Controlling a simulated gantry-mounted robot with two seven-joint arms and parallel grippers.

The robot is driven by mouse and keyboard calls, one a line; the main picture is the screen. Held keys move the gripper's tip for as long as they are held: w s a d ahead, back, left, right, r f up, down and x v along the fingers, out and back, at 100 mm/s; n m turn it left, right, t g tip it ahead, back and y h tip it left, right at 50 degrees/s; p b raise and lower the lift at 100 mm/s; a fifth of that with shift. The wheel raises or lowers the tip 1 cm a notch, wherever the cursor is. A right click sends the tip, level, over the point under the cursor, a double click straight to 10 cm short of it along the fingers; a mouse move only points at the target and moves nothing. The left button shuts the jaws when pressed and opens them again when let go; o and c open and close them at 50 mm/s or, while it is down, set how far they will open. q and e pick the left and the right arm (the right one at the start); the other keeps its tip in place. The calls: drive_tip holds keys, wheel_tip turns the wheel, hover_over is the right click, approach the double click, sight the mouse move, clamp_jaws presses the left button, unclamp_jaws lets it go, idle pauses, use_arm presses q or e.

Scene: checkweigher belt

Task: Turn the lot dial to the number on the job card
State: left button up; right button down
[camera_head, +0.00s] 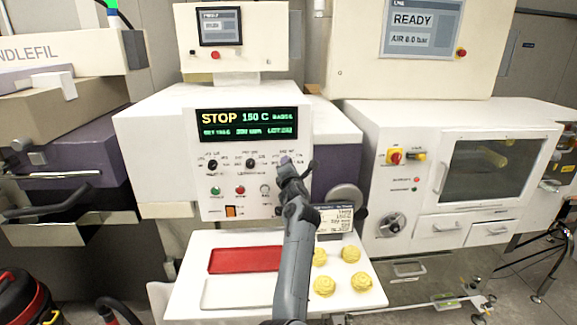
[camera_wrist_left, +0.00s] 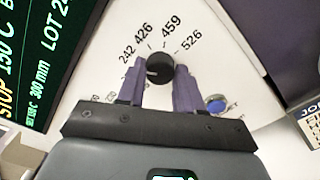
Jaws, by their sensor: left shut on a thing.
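The lot dial is a black knob (camera_wrist_left: 157,68) on the white panel in the left wrist view, with 242, 426, 459 and 526 printed around it. A short pale mark on the knob lies toward its left side. My left gripper (camera_wrist_left: 159,76) has its purple fingers shut on the knob, one on each side. In the head view the left gripper (camera_head: 292,168) is at the panel's right side and hides the dial. The job card (camera_head: 336,220) stands right of my arm; its lot number is too small to read. My right gripper is not in view.
The green-lettered display (camera_head: 246,123) shows STOP and 150 C; its lot figure is blurred. Two other black knobs (camera_head: 251,164) sit left of the gripper, with buttons below. A white table (camera_head: 205,265) holds a red tray (camera_head: 245,259) and several yellow items (camera_head: 350,254).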

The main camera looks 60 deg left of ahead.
use_arm(q)
drive_tip(key=shift+r+m+p, duration=0.1)
drive_tip(key=shift+m+p, duration=6.95)
drive_tip(key=shift+m, duration=5.85)
drive_tip(key=o, duration=1)
drive_tip(key=shift+o, duration=0.2)
